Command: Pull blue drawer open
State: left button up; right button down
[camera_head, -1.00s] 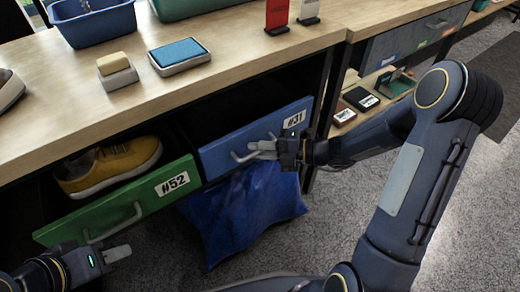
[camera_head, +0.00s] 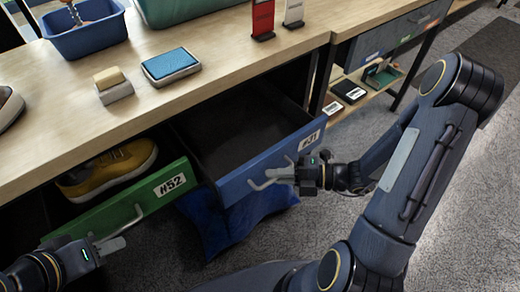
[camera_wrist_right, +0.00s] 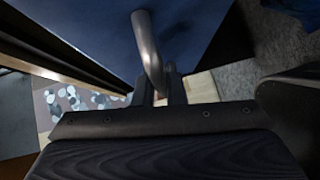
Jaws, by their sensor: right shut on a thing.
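The blue drawer (camera_head: 240,185) labelled #31 stands pulled out from under the workbench, and its dark, empty-looking inside shows. My right gripper (camera_head: 284,176) is shut on the blue drawer's handle (camera_head: 262,184), a bent metal bar. In the right wrist view the handle (camera_wrist_right: 148,45) runs down between the fingertips (camera_wrist_right: 160,90), with the blue drawer front (camera_wrist_right: 85,28) behind it. My left gripper (camera_head: 112,242) is at the lower left, close to the green drawer's handle; whether its fingers are apart is unclear.
The green drawer (camera_head: 150,205) labelled #52 is also out and holds a yellow shoe (camera_head: 108,170). A blue bag (camera_head: 225,228) lies on the floor below the blue drawer. A blue tub (camera_head: 85,38), sponge (camera_head: 112,80) and blue pad (camera_head: 170,64) stand on the bench top (camera_head: 215,95).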

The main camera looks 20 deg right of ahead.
jog(key=s+d+p, duration=0.1)
jog(key=s+d, duration=0.1)
jog(key=s, duration=0.4)
jog(key=s+d+p, duration=0.2)
jog(key=s, duration=0.5)
jog(key=shift+d, duration=0.35)
jog(key=c, duration=1.5)
grip_release()
jog(key=p+v, duration=0.2)
jog(key=v, duration=0.6)
jog(key=shift+a, duration=0.1)
